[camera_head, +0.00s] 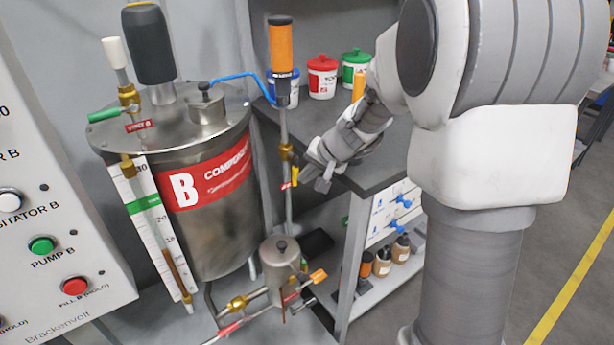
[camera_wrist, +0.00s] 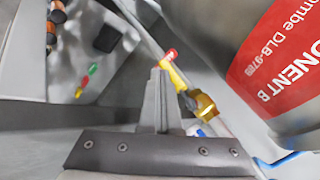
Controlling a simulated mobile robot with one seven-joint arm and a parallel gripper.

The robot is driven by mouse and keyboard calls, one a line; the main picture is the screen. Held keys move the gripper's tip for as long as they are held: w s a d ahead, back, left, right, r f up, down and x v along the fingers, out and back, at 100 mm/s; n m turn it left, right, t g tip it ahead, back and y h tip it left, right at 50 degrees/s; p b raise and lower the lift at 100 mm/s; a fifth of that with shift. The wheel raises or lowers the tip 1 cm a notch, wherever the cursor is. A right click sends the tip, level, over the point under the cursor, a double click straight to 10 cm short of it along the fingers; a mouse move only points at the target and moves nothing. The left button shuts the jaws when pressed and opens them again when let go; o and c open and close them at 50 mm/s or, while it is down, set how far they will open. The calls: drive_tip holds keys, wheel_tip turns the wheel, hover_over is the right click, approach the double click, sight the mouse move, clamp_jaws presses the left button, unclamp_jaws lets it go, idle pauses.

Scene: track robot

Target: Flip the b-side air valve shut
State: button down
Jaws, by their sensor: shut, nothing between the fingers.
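A brass valve (camera_head: 287,152) sits on the upright pipe right of tank B, with a yellow lever (camera_head: 295,175) hanging down from it. A small red tag beside it is too small to read. In the wrist view the brass valve body (camera_wrist: 204,106) is right of the fingers, and the yellow lever (camera_wrist: 177,76) slants up-left to a red piece. My gripper (camera_head: 318,182) is shut and empty, just right of the lever. In the wrist view my fingertips (camera_wrist: 158,74) are close beside the lever; I cannot tell whether they touch it.
Steel tank B (camera_head: 205,215) stands left of the pipe. A green-handled valve (camera_head: 104,114) is on its lid, and a small steel pot (camera_head: 280,262) with orange and red handles is below. A grey bench (camera_head: 385,160) with lidded tubs is behind my gripper. A button panel (camera_head: 50,230) is at far left.

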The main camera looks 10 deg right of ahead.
sight(294, 174)
drive_tip(key=shift+a+f, duration=0.1)
drive_tip(key=shift+s+a+r+m+g+y, duration=0.2)
drive_tip(key=shift+a+r+m+g+y, duration=0.3)
drive_tip(key=shift+y, duration=0.95)
drive_tip(key=shift+s+a+r+m+g+y, duration=0.1)
drive_tip(key=shift+s+a+m+g+y, duration=0.25)
drive_tip(key=shift+m+y, duration=0.8)
drive_tip(key=shift+s+a+r+m+g+y, duration=0.1)
drive_tip(key=shift+a+r+m+g+y, duration=0.35)
drive_tip(key=shift+y, duration=1.25)
drive_tip(key=shift+a+y, duration=0.25)
drive_tip(key=shift+y, duration=0.45)
drive_tip(key=shift+w+d+r+p, duration=0.15)
drive_tip(key=shift+d+p, duration=0.1)
drive_tip(key=shift+d, duration=0.15)
drive_tip(key=shift+w+d+r+p, duration=0.1)
drive_tip(key=shift+w+d+p, duration=0.1)
drive_tip(key=shift+d, duration=0.15)
